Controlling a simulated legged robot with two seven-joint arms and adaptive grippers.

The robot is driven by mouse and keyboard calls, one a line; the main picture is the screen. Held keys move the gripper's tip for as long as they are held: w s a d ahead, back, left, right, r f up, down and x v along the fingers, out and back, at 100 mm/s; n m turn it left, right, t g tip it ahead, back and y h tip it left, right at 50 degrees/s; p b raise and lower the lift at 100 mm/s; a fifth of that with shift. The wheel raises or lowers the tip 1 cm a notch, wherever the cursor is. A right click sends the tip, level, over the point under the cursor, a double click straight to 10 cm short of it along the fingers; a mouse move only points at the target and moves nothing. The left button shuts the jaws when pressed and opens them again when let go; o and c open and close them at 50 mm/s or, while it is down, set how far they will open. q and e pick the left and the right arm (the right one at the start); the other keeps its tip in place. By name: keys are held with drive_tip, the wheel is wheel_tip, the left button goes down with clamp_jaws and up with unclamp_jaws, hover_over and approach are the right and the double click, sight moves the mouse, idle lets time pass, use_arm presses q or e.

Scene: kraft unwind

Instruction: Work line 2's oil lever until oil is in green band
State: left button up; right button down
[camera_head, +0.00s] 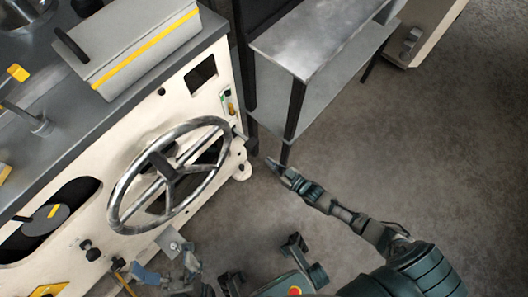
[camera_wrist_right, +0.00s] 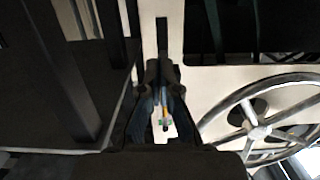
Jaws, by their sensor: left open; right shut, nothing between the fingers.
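A narrow oil gauge (camera_head: 228,103) with yellow and green marks sits on the cream machine's front, up and right of the handwheel. It also shows between my right fingers in the right wrist view (camera_wrist_right: 166,113). A small lever-like part (camera_head: 240,134) sticks out below the gauge, by the wheel's right rim; I cannot tell its line number. My right gripper (camera_head: 271,162) is shut and empty, to the right of and below that part, apart from it. My left gripper (camera_head: 168,268) is open and empty below the wheel. The exact oil level is too small to read.
The large metal handwheel (camera_head: 170,176) stands out from the machine front, left of my right gripper. A grey metal shelf table (camera_head: 315,45) with black legs stands at the upper right, close to the machine. The floor (camera_head: 455,150) at the right is clear.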

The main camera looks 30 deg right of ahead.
drive_tip(key=s, duration=0.2)
drive_tip(key=s+d, duration=0.1)
drive_tip(key=shift+s+f, duration=0.25)
drive_tip(key=shift+f, duration=0.05)
drive_tip(key=shift+d, duration=0.1)
idle(1.0)
